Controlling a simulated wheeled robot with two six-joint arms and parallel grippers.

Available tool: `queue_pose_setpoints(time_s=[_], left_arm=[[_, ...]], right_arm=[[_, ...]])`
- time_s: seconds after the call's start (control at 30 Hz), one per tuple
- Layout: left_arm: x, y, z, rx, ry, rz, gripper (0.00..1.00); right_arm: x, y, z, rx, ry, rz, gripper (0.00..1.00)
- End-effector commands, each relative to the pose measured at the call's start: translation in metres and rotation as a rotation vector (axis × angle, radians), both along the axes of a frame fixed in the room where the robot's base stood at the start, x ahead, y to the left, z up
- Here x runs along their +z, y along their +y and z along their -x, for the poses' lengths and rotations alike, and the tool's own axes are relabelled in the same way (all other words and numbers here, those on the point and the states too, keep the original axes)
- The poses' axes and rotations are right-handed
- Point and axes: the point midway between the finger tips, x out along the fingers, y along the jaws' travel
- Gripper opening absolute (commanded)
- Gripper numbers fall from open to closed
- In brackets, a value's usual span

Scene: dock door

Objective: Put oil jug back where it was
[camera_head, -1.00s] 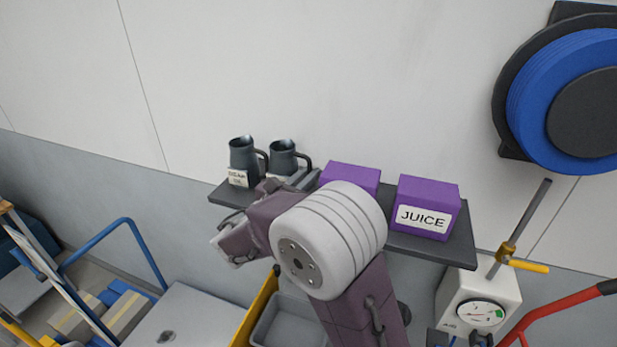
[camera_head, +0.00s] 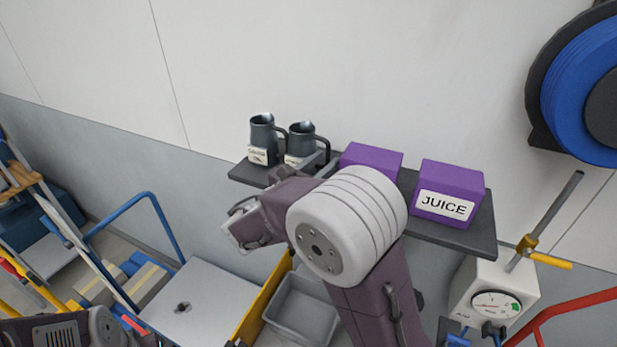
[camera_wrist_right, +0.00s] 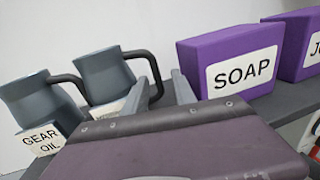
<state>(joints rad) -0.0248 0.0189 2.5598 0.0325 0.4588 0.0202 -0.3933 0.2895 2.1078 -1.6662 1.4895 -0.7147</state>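Two dark grey jugs stand upright side by side on the left end of the dark wall shelf (camera_head: 455,236). The left jug (camera_head: 262,134) carries a label that reads GEAR OIL in the right wrist view (camera_wrist_right: 40,100). The second jug (camera_head: 301,139) is just right of it; its label is mostly hidden, and it also shows in the wrist view (camera_wrist_right: 104,76). My right gripper (camera_wrist_right: 164,88) is at the second jug's black handle. Its two grey fingers stand apart, with the handle between them and a gap beside the right finger.
Purple boxes labelled SOAP (camera_wrist_right: 230,62) and JUICE (camera_head: 449,190) stand right of the jugs, SOAP close to my fingers. Below are a grey bin (camera_head: 300,312) and a white gauge box (camera_head: 492,285). A blue hose reel (camera_head: 585,95) hangs at upper right.

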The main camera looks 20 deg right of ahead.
Motion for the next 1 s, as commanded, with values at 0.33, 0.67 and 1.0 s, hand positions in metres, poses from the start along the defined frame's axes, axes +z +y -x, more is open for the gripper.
queue_pose_setpoints(time_s=[0.33, 0.67, 1.0], left_arm=[[-0.025, 0.000, 0.000, 0.000, 0.000, 0.000, 0.36], [-0.029, 0.000, 0.000, 0.000, 0.000, 0.000, 0.36], [-0.028, 0.000, 0.000, 0.000, 0.000, 0.000, 0.36]], right_arm=[[-0.004, 0.063, 0.035, 0.006, 0.000, -0.001, 0.32], [-0.001, 0.085, 0.049, 0.000, 0.001, 0.000, 0.32], [-0.001, 0.085, 0.049, 0.000, 0.001, 0.000, 0.32]])
